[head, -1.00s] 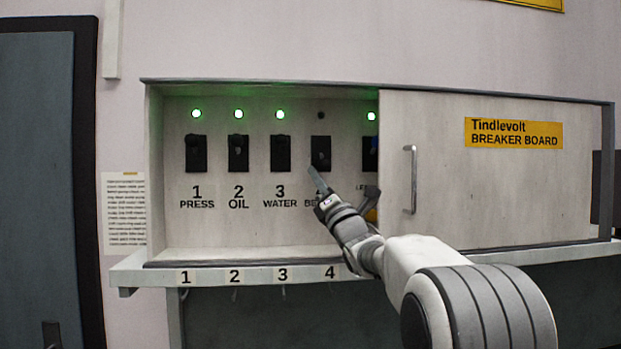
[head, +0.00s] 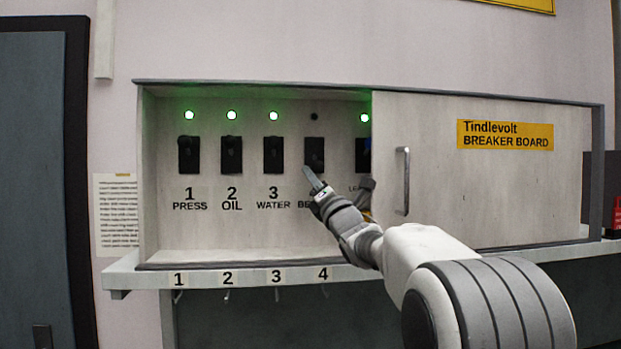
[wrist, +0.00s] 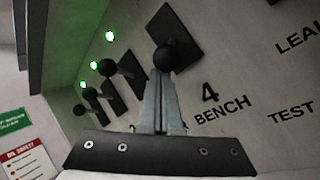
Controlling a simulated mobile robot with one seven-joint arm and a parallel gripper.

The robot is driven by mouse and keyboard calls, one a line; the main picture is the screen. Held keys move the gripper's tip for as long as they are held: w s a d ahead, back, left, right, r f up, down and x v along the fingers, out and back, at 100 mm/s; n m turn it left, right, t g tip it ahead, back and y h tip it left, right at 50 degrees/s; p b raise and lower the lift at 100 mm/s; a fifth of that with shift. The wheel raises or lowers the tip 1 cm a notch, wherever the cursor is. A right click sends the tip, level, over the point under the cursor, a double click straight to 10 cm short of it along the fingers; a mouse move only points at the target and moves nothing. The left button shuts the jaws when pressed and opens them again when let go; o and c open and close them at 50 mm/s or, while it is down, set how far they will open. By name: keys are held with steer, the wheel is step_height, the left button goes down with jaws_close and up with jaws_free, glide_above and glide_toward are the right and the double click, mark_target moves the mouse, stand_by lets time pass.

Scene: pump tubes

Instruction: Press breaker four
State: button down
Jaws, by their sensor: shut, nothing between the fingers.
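Breaker four is a black switch (head: 314,152) in the open board, and its lamp (head: 314,117) above is dark. In the wrist view its round black knob (wrist: 168,57) stands out from its plate, above the label "4 BENCH" (wrist: 220,105). My gripper (head: 309,172) is shut and empty, with its tips just below the switch. In the wrist view my gripper (wrist: 160,75) has its tips right at the knob's lower side; I cannot tell whether they touch it. My gripper hides part of the number four label in the head view.
Breakers one (head: 189,154), two (head: 232,154) and three (head: 273,154) stand to the left with green lamps lit. A fifth breaker (head: 363,153), lamp lit, is partly covered by the sliding door (head: 480,190) with its handle (head: 404,180). A ledge with numbered hooks (head: 200,278) runs below.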

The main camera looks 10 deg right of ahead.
steer(key=shift+s+r+g+h, duration=0.25)
steer(key=shift+r+g+h, duration=0.05)
steer(key=shift+g, duration=0.1)
steer(key=shift+s+r+m+g, duration=0.1)
steer(key=shift+r+m+g, duration=0.2)
steer(key=shift+m, duration=0.1)
steer(key=shift+s+r, duration=0.35)
steer(key=shift+r, duration=0.2)
stand_by(0.6)
steer(key=shift+s+r+b, duration=0.15)
steer(key=shift+r+b, duration=0.45)
steer(key=shift+r, duration=0.2)
